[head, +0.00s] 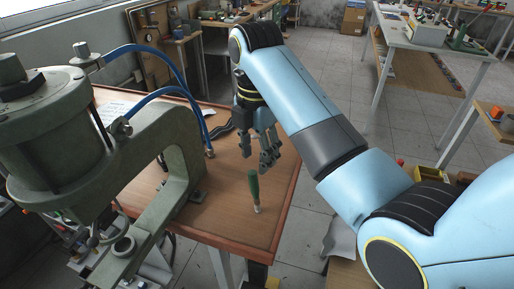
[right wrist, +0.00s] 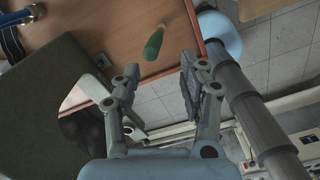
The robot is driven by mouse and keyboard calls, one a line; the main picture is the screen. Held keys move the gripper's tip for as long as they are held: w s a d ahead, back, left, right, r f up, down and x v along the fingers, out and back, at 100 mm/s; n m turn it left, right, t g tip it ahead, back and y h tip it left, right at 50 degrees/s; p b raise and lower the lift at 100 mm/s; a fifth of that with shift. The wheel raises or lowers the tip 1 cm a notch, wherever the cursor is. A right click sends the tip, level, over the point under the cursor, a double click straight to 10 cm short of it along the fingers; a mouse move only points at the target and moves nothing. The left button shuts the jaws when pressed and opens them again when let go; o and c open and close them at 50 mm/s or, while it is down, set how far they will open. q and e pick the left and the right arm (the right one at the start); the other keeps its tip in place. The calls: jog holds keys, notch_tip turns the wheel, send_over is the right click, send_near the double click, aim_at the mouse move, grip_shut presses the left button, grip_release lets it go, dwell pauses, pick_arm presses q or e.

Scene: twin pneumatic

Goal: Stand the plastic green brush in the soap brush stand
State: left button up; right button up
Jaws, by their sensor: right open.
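The green brush (head: 254,188) is on the wooden table near its front right corner, green end up and pale narrow end down. It looks roughly upright, and I cannot tell what holds it there. My right gripper (head: 270,162) is just behind and above it in the head view, open and empty. In the right wrist view the brush (right wrist: 153,45) lies beyond the gap between the open fingers (right wrist: 160,70), apart from both. I cannot make out the soap brush stand. My left gripper is not in view.
A large green press (head: 150,135) with blue hoses (head: 165,60) stands on the left of the wooden table (head: 225,220). The table's right edge is close to the brush. A white table (head: 440,45) stands at the back right.

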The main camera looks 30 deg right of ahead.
notch_tip(320, 180, up, 2)
jog(key=shift+r, duration=0.1)
jog(key=shift+o, duration=0.4)
